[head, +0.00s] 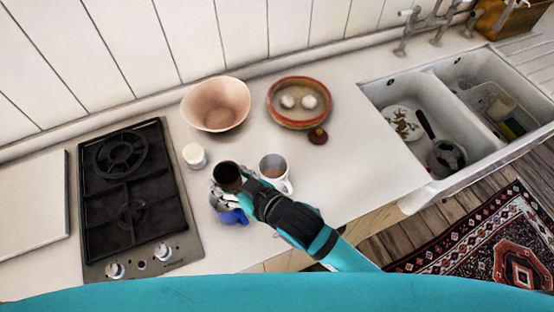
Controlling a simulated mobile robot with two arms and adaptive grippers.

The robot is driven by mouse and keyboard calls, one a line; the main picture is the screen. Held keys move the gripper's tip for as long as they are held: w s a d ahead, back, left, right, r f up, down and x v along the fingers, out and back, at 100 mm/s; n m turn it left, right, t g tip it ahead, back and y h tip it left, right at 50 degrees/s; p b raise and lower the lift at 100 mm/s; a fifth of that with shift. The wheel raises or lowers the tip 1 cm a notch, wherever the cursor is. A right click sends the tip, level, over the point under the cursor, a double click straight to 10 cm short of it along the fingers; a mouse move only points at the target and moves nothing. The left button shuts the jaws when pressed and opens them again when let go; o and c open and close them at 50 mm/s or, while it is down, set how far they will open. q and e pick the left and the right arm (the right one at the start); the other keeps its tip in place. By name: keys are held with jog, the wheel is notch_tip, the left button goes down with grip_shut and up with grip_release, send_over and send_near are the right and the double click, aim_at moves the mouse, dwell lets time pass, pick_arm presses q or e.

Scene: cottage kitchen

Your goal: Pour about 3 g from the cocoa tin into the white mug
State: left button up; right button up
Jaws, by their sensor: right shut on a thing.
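My right gripper (240,187) reaches in from the lower right and is shut on a dark brown, round open tin (227,174), which I take to be the cocoa tin. The tin is held left of the white mug (275,180), with a small gap between their rims in the picture. Its dark opening faces the camera; what is inside is not clear. The mug stands upright on the counter, with a brownish inside; its lower right side is partly hidden by my arm. My left gripper is not in view.
A blue item (233,217) shows just below the gripper. A small white jar (194,155) stands left of the tin. Behind are a pink bowl (215,104) and a red-rimmed dish (297,119) holding two eggs. The hob (133,190) is left, the sink (400,150) right.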

jog(key=shift+w+d+m+b, duration=0.25)
jog(key=shift+d+m+b, duration=0.2)
jog(key=shift+b, duration=0.4)
jog(key=shift+w+d+r+m+y+b, duration=0.15)
jog(key=shift+m+y+b, duration=0.15)
jog(key=shift+b, duration=0.3)
jog(key=d+f+m+y+b, duration=0.1)
jog(key=b, duration=0.3)
jog(key=shift+w+g, duration=0.35)
jog(key=shift+g, duration=0.05)
jog(key=m+y+b, duration=0.1)
jog(key=b, duration=0.1)
jog(key=w+d+m+b, duration=0.1)
jog(key=b, duration=0.2)
jog(key=d+r+m+y+b, duration=0.1)
jog(key=m+b, duration=0.1)
jog(key=b, duration=0.1)
jog(key=shift+w+d+y, duration=0.1)
jog(key=shift+w+y, duration=0.1)
jog(key=shift+y, duration=0.1)
